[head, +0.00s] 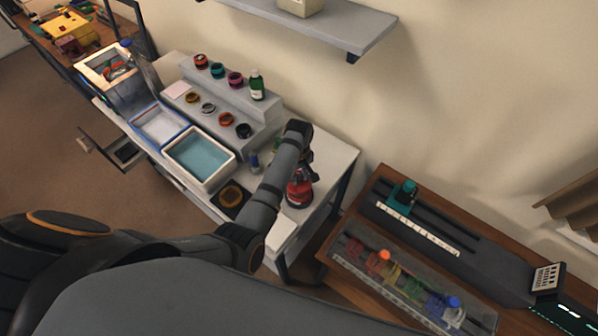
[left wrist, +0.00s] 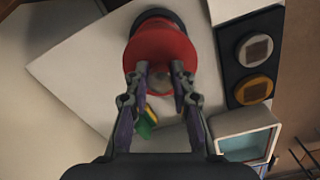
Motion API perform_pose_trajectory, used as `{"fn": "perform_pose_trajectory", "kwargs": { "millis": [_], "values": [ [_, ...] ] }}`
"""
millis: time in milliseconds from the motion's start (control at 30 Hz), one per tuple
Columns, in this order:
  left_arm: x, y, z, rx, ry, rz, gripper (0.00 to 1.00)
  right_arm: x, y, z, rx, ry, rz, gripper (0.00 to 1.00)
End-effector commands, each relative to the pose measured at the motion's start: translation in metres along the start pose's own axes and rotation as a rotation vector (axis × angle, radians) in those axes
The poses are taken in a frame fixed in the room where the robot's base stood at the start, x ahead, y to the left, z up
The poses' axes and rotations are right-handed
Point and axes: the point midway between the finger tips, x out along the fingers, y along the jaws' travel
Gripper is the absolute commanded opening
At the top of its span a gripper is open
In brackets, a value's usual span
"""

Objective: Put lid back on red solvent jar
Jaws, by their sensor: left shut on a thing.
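The red solvent jar (head: 299,194) stands near the right end of the white bench in the head view. In the left wrist view the red jar (left wrist: 160,45) shows at the top with a dark part at its far end. My left gripper (left wrist: 161,72) has its fingertips on either side of a red, round-edged piece (left wrist: 158,93), which looks like the lid. Whether this piece rests on the jar or is just above it, I cannot tell. In the head view my left gripper (head: 304,160) is over the jar, partly hidden by my forearm. My right gripper is not in view.
A blue-filled tray (head: 200,157), a black pad with an amber ring (head: 232,197) and a stepped grey rack (head: 228,100) with several small jars lie left of the jar. A green and yellow item (left wrist: 147,124) is near the gripper. A wooden table (head: 340,250) stands at right.

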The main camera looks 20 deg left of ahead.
Motion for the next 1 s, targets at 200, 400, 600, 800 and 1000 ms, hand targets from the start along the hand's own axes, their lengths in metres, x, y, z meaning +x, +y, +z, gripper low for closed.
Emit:
{"fn": "perform_pose_trajectory", "kwargs": {
  "millis": [200, 400, 600, 800, 1000],
  "values": [
    [0.027, 0.000, -0.001, 0.000, 0.000, 0.000, 0.00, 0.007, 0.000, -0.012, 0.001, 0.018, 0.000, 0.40],
    [0.040, 0.000, -0.001, 0.000, 0.001, 0.001, 0.00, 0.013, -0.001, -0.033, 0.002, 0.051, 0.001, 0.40],
    [0.042, 0.000, -0.001, 0.000, 0.001, 0.001, 0.00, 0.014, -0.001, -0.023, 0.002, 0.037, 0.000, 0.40],
    [0.042, 0.000, -0.001, 0.000, 0.001, 0.001, 0.00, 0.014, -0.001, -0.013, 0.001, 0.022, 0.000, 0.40],
    [0.042, 0.000, -0.001, 0.000, 0.000, 0.001, 0.00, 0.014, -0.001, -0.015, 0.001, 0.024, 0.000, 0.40]
  ]
}}
